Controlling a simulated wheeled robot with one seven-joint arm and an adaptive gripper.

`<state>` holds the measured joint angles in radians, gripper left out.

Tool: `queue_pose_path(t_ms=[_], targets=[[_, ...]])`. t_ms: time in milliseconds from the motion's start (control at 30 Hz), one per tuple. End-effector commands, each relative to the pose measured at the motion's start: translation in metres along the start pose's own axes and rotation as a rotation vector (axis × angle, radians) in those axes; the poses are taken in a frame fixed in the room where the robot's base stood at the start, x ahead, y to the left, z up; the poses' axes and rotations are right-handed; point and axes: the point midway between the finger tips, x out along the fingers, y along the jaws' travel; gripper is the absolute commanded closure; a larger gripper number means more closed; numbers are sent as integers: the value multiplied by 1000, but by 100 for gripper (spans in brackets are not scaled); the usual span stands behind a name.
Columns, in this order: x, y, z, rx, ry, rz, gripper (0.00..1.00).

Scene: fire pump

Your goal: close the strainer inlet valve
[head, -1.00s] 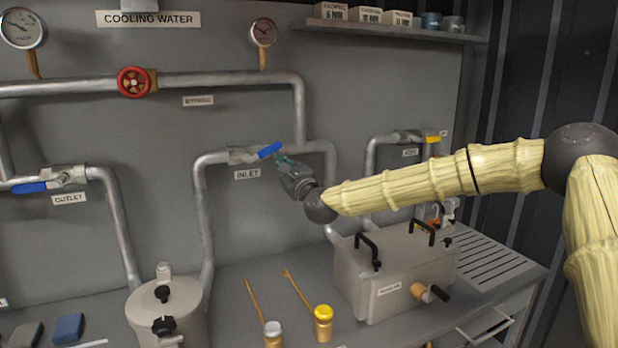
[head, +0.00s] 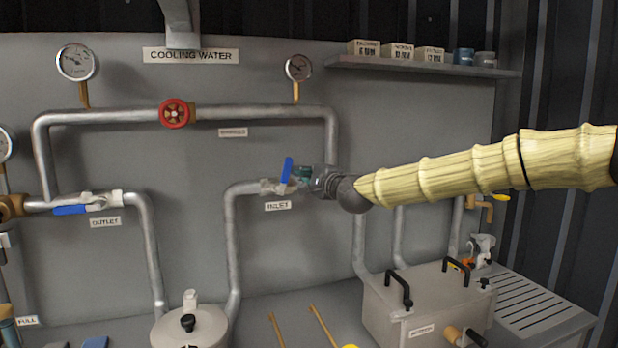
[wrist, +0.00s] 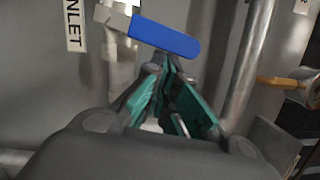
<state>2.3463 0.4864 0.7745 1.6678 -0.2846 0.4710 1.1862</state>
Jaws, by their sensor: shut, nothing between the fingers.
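The inlet valve (head: 270,187) sits on the pipe above the INLET label (head: 278,206). Its blue lever (head: 287,171) stands steeply up from the valve body, tilted slightly right, across the horizontal pipe. My gripper (head: 303,174) is just right of the lever, its teal fingers pointing left at it. In the wrist view the blue lever (wrist: 165,37) lies across the front of the fingertips (wrist: 166,62), which are shut together with nothing between them. I cannot tell whether the fingertips touch the lever.
The outlet valve's blue lever (head: 70,210) is at left, along its pipe. A red handwheel (head: 175,113) is on the upper pipe. Below stand a white canister (head: 190,328) and a grey box (head: 425,305) with black handles. A shelf (head: 425,66) is at upper right.

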Motion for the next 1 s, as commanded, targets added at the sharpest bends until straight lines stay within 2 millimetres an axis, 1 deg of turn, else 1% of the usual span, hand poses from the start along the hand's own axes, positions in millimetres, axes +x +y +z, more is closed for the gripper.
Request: queue_pose_path(t_ms=[100, 200, 400, 633, 1000], targets=[[1, -5, 6, -77, 0, 19, 100], [2, -6, 10, -130, 0, 33, 100], [3, -8, 14, -200, 0, 51, 100], [4, -8, 16, -232, 0, 59, 100], [4, -8, 16, -234, 1, 59, 100]])
